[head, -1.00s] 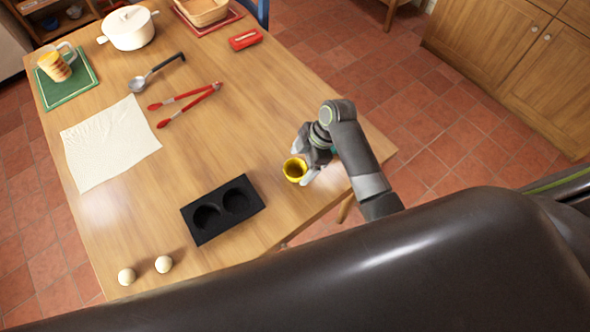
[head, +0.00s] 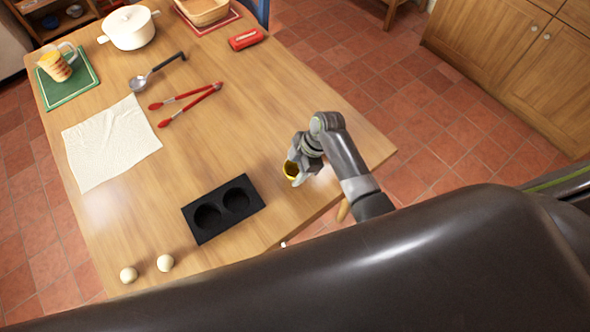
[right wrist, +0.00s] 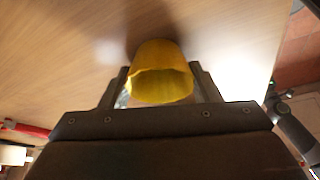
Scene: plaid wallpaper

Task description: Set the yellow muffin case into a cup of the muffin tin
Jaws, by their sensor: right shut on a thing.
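The yellow muffin case (head: 290,168) is at my right gripper (head: 297,175), to the right of the muffin tin in the head view. In the right wrist view the yellow case (right wrist: 162,72) sits between the two fingers of my right gripper (right wrist: 162,88), which is shut on it. Its open mouth faces the camera. I cannot tell whether it touches the table. The black muffin tin (head: 222,222) lies on the table with two round cups, both empty. Only a small light tip near the front table edge may be my left gripper; I cannot make it out.
Two pale balls lie left of the tin, an egg-like one (head: 165,263) and another (head: 128,274). A white cloth (head: 110,142), red tongs (head: 190,98) and a ladle (head: 140,84) lie farther back. The wooden table (head: 235,120) is clear between tin and tongs.

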